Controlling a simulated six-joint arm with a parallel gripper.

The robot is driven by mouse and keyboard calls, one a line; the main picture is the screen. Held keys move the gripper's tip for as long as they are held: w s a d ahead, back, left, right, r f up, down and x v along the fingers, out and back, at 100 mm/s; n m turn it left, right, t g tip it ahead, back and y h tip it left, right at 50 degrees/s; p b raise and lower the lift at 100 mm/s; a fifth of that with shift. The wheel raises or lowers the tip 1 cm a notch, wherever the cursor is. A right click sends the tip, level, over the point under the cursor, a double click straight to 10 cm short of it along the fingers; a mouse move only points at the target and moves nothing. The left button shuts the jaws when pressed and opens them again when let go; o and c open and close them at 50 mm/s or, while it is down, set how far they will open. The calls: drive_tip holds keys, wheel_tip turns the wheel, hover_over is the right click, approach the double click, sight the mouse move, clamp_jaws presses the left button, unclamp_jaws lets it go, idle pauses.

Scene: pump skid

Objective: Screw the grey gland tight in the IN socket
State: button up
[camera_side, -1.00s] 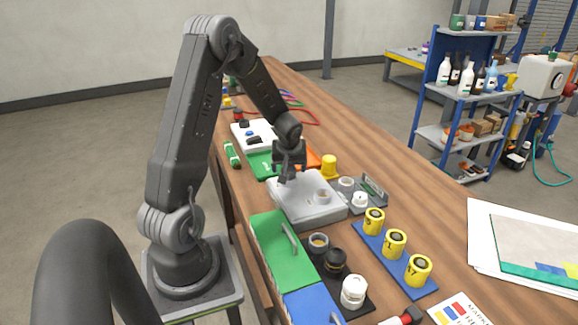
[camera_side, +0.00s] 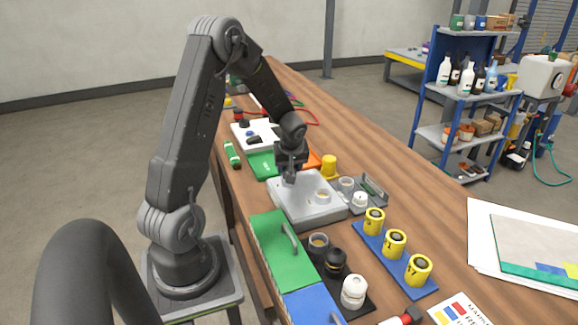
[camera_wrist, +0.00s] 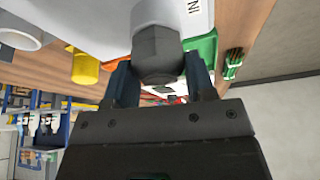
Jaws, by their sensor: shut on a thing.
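My gripper (camera_wrist: 162,84) is shut on the grey gland (camera_wrist: 158,52), a dark faceted piece between its two fingers. The gland's far end points to the pale grey box (camera_wrist: 105,22), beside its IN label (camera_wrist: 194,7). The IN socket is hidden behind the gland, and I cannot tell how deep the gland sits. In the side view my gripper (camera_side: 289,177) is at the far left edge of the grey box (camera_side: 299,205).
A yellow piece (camera_side: 329,166) stands behind the box. A small grey tray (camera_side: 372,197) with white parts is to its right. A green bin (camera_side: 268,232) and a black holder (camera_side: 350,300) lie in front. A blue strip (camera_side: 372,253) bears yellow cylinders.

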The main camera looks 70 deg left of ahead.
drive_tip(key=shift+m+t+h, duration=0.4)
drive_tip(key=shift+m+t, duration=0.5)
drive_tip(key=shift+m, duration=1.5)
drive_tip(key=shift+m+t+h, duration=0.4)
drive_tip(key=shift+m, duration=1.1)
drive_tip(key=shift+m, duration=0.7)
drive_tip(key=o, duration=1)
drive_tip(key=shift+r, duration=0.1)
